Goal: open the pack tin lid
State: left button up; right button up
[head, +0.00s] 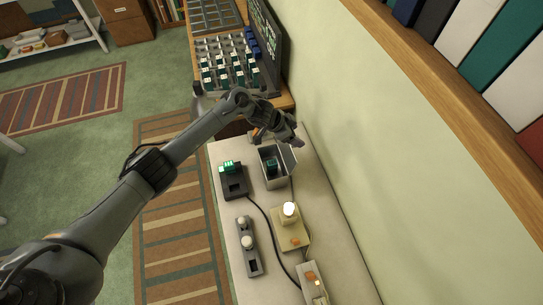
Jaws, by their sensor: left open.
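The pack tin (273,184) is a small grey box on the pale bench, with a dark teal item inside it. Its grey lid (290,158) stands raised along the tin's right side, so the inside shows. My left gripper (283,136) is open, just beyond the tin's far edge and close to the top of the lid. Whether a finger touches the lid cannot be told at this size. My right gripper is not in view.
A black device with a lit green display (231,168) stands left of the tin. Nearer are a grey unit with two pale knobs (248,246), a beige lamp base (290,232) and a cable. A wall runs along the right. A rack of teal parts (230,68) stands beyond.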

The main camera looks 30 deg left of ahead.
pick_arm(q)
jog(key=shift+s+a+r, duration=0.2)
jog(key=shift+a+r, duration=0.05)
jog(key=shift+r, duration=0.2)
jog(key=shift+v, duration=1.9)
